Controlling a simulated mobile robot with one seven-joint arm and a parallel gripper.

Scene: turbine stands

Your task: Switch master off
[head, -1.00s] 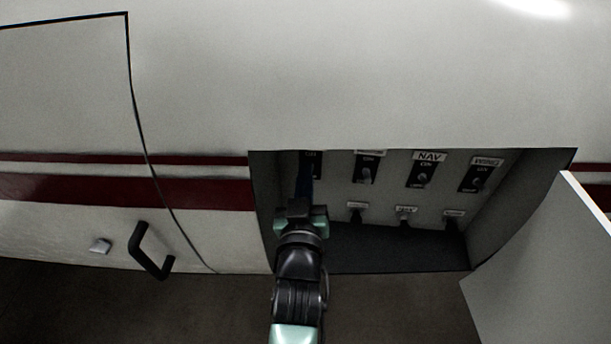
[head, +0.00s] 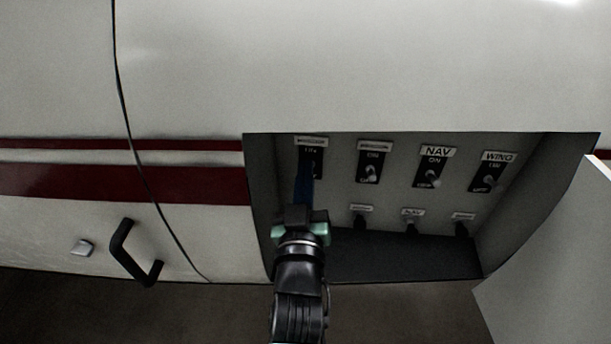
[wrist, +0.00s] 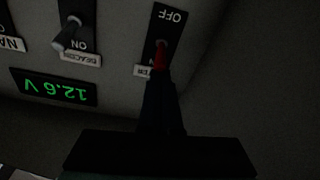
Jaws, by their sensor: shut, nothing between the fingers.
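The leftmost switch in the panel (head: 317,160) is a black plate with its label partly readable. It also shows in the wrist view (wrist: 168,30), upside down, with "OFF" at the top and a red lever (wrist: 161,54). The lever's red part reaches from its pivot toward the label side; its exact setting is hard to tell. My gripper (head: 305,166) is shut and empty, with its dark fingers at this switch. In the wrist view the fingertips (wrist: 158,82) overlap the lever's end and hide part of the ON marking and label. I cannot tell whether they touch.
To the right are the beacon switch (head: 368,165), NAV switch (head: 431,170) and WING switch (head: 490,175). Several small dark knobs sit below. A green display (wrist: 55,90) reads 12.6 V. Recess walls and an open white door (head: 560,250) bound the panel. A black handle (head: 135,255) is left.

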